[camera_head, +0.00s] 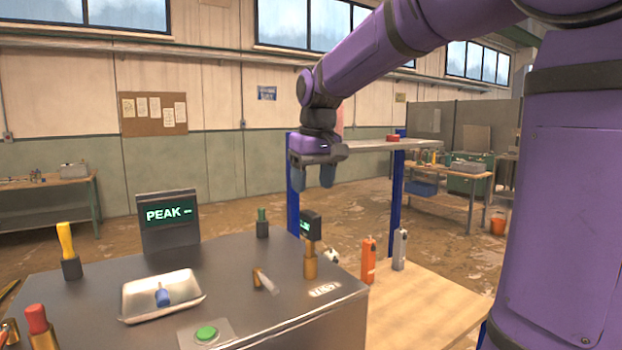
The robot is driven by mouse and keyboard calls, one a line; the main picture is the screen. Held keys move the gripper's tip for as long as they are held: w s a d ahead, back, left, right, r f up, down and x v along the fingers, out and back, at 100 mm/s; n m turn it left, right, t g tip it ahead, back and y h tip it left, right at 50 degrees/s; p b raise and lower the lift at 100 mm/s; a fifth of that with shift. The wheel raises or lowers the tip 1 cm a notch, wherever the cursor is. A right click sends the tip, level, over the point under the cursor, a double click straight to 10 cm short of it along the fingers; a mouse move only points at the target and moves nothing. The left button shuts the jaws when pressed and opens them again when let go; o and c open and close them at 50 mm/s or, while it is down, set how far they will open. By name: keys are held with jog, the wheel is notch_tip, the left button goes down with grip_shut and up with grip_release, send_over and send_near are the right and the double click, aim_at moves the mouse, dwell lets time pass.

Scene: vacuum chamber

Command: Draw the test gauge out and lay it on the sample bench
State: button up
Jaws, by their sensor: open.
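What looks like the test gauge (311,226), a black block with a small lit face, stands upright on a brass fitting (310,262) at the right of the steel chamber top (240,290). Whether it is seated in the fitting cannot be told. My gripper (313,178) is open and empty, fingers pointing down, above the gauge in the picture and apart from it. A light wooden bench (430,298), likely the sample bench, lies right of the chamber.
An orange bottle-like item (368,260) and a grey one (399,250) stand at the bench's back left. The chamber top bears a PEAK display (168,222), a tray (135,302) with a blue piece, a green button (206,333) and a brass-and-clear piece (265,281). The bench's front is bare.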

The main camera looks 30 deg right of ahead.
aim_at(310, 213)
jog(key=shift+w+d+f, duration=0.1)
jog(key=shift+w+d, duration=0.35)
jog(key=shift+w, duration=0.15)
jog(key=shift+w+d+f, duration=0.1)
jog(key=shift+w+d, duration=0.3)
jog(key=shift+w, duration=0.35)
jog(key=f, duration=0.7)
jog(key=w+f, duration=0.1)
jog(key=f, duration=0.2)
jog(key=shift+w+f, duration=0.1)
jog(key=shift+f, duration=0.2)
jog(key=shift+r, duration=0.15)
jog(key=c, duration=1.1)
